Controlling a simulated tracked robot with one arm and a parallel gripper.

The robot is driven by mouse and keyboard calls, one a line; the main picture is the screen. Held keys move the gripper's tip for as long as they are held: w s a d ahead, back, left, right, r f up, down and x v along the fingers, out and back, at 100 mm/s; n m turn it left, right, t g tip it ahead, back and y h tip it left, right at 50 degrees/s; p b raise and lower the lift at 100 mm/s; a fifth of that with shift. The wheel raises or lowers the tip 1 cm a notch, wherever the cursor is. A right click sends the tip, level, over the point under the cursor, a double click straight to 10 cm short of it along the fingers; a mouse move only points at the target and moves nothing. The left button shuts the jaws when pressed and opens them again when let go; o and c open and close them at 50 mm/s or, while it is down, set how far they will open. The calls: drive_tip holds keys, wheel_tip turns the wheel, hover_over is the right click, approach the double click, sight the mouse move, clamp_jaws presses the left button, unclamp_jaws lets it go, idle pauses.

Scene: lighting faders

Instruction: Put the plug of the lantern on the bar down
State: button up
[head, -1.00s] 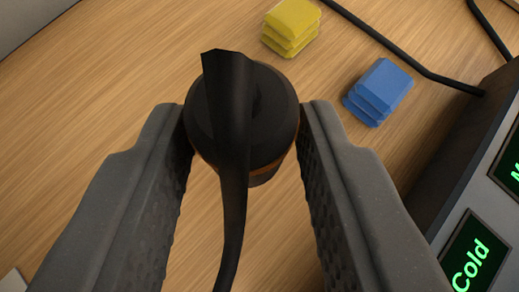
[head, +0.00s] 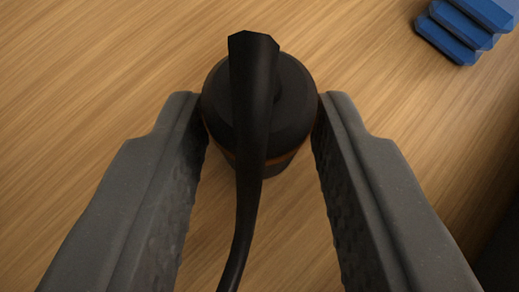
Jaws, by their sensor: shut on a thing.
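The plug (head: 292,105) is a round black body with an orange-brown band near its lower part. A black cable (head: 253,130) rises over its top and runs down toward the bottom of the head view. My gripper (head: 261,108) is shut on the plug, with one grey finger on its left and one on its right. The plug's underside is hidden, so I cannot tell whether it touches the wooden surface. The lantern and the bar cannot be made out in this view.
A wooden surface (head: 100,80) fills most of the view and is clear around the plug. A stepped blue block (head: 462,30) lies at the upper right. A dark area shows at the lower right edge.

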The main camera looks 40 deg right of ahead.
drive_tip(key=shift+f+b, duration=0.35)
drive_tip(key=shift+b, duration=0.05)
drive_tip(key=o, duration=1.1)
drive_tip(key=shift+c, duration=0.2)
drive_tip(key=shift+r, duration=0.1)
drive_tip(key=shift+s+a+r+p, duration=0.1)
drive_tip(key=shift+a+r+p, duration=0.05)
drive_tip(key=shift+r+p, duration=0.35)
drive_tip(key=p+v, duration=0.1)
drive_tip(key=v, duration=1)
drive_tip(key=shift+s+p, duration=0.3)
drive_tip(key=shift+p, duration=0.05)
drive_tip(key=shift+a, duration=0.1)
